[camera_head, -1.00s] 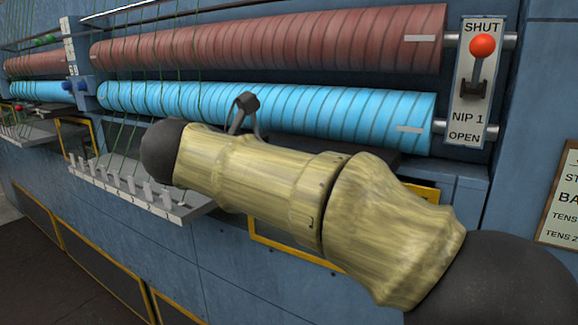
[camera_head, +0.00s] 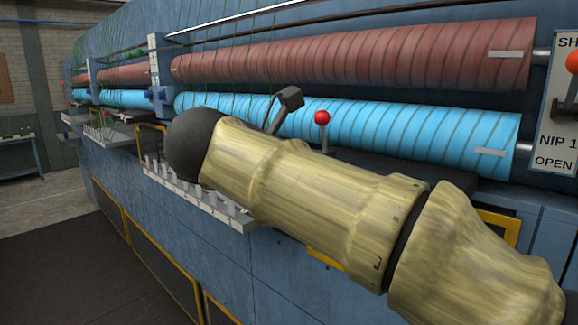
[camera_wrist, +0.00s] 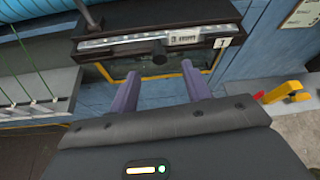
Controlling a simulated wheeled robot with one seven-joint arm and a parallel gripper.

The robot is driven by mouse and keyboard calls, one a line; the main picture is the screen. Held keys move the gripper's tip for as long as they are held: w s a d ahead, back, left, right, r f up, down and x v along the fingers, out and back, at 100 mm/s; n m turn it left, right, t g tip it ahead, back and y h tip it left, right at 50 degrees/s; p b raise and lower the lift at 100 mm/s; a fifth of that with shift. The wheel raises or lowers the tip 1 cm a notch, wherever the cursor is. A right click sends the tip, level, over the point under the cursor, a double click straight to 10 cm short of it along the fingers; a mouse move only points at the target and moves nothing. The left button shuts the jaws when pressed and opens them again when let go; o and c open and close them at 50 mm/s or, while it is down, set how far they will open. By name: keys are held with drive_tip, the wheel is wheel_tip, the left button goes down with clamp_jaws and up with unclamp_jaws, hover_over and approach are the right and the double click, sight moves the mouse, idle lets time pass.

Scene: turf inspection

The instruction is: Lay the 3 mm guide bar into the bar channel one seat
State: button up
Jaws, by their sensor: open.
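In the wrist view my gripper (camera_wrist: 160,86) is open, with its two purple fingers apart and nothing seen between them. Just beyond the fingertips is a dark ledge (camera_wrist: 117,54) with a long slot-like recess, which appears to be the bar channel; a tag reading 1 or 7 (camera_wrist: 222,42) is at its right end. A pale strip (camera_wrist: 120,40) lies along the recess, with a small label plate (camera_wrist: 184,37) too blurred to read. I cannot tell whether the strip is the 3 mm guide bar. A dark round knob (camera_wrist: 160,58) sits at the ledge's front.
Blue (camera_head: 420,130) and red-brown (camera_head: 400,60) rollers run along the machine. A red-ball lever (camera_head: 322,117) and a dark lever-like part (camera_head: 290,97) rise behind my arm. A grey toothed rack (camera_head: 215,207) juts out below. Open floor (camera_head: 60,240) is at left.

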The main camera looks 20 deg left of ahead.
drive_tip(key=v, duration=1.1)
drive_tip(key=shift+p, duration=0.45)
